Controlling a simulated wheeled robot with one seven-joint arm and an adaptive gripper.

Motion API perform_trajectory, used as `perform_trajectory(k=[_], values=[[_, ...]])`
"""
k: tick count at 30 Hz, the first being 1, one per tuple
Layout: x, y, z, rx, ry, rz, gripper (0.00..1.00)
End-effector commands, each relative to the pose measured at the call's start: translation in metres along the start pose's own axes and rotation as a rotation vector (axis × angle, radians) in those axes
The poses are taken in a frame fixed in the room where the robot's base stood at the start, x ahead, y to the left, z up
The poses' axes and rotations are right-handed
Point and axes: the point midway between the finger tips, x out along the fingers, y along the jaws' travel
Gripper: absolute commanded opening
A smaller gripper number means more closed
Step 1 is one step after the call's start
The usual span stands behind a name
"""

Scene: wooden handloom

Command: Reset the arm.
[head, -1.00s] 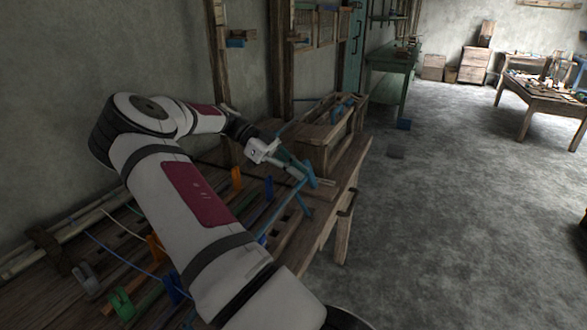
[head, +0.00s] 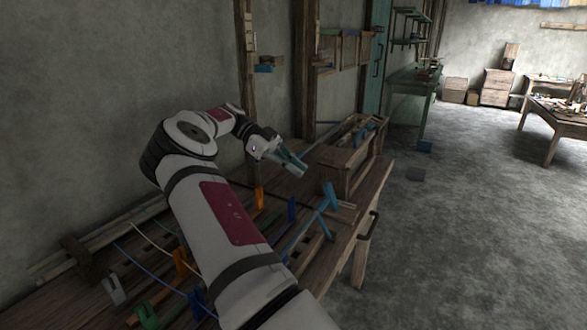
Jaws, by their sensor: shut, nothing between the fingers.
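My gripper (head: 295,166) shows in the head view at the end of my white arm, above the wooden loom bench (head: 368,208). It is shut with nothing held, pointing right and slightly down. A light blue clip-like piece (head: 327,197) stands on the bench below and to the right of the gripper, apart from it. My forearm hides part of the bench.
A wooden box (head: 345,168) stands at the bench's far end, close beyond my gripper. A wooden post (head: 304,70) and grey wall rise behind the bench. Green and orange clips and blue strands lie at the front left. Floor to the right is open.

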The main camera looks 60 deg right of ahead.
Motion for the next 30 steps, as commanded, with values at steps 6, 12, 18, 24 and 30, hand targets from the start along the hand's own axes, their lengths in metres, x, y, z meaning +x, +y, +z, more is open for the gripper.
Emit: perform_trajectory(k=[6,12,18,24,30], values=[[-0.004,0.0,0.001,0.0,0.0,0.001,0.0],[-0.004,0.0,0.001,0.0,0.001,0.001,0.0],[-0.004,0.0,0.001,0.0,0.001,0.0,0.0],[-0.004,0.001,-0.001,-0.011,-0.009,0.003,0.0],[-0.003,0.015,-0.015,-0.16,-0.114,0.02,0.0]])
